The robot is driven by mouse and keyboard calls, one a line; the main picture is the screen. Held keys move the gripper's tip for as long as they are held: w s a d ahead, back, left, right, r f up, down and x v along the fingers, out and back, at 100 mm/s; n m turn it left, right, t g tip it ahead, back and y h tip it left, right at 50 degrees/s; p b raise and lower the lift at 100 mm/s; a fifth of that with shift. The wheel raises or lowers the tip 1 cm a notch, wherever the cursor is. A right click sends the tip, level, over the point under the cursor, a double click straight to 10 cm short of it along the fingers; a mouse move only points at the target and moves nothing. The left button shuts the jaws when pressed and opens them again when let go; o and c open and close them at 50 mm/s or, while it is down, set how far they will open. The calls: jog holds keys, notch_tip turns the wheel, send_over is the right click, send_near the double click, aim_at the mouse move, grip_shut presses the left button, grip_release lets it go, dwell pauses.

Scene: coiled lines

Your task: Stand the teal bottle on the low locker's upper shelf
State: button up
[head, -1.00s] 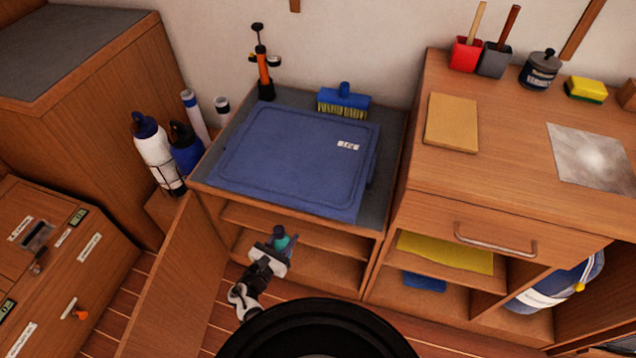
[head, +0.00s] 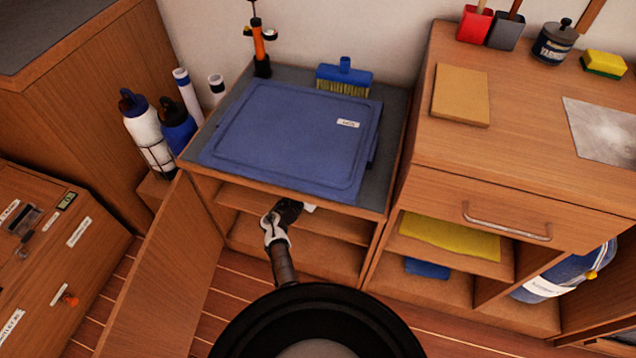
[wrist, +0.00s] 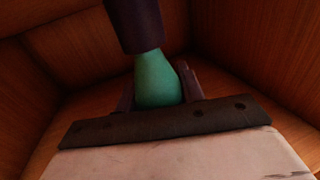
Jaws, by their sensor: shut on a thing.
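My gripper (wrist: 159,88) is shut on the teal bottle (wrist: 155,72), with one dark finger on each side of it in the wrist view. The bottle's dark purple cap (wrist: 133,22) points toward the top of that view. In the head view my wrist reaches into the open front of the low locker (head: 378,240), at the level of its upper shelf (head: 335,228). The locker's top hides the bottle and my fingertips there. Whether the bottle's base touches the shelf cannot be seen.
The locker's open door (head: 165,275) stands left of my arm. Wooden walls close in around the bottle in the wrist view. A blue lid (head: 285,140), a brush (head: 344,78) and an orange pump (head: 260,50) are on the locker's top.

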jog(key=shift+w+d, duration=0.35)
jog(key=shift+w, duration=0.15)
notch_tip(320, 180, down, 3)
jog(key=b, duration=0.3)
jog(key=shift+w+f+b, duration=0.1)
jog(key=shift+f+b, duration=0.1)
jog(key=shift+b, duration=0.1)
jog(key=shift+f, duration=0.2)
jog(key=o, duration=1.3)
jog(key=shift+c, duration=0.2)
jog(key=shift+r, duration=0.15)
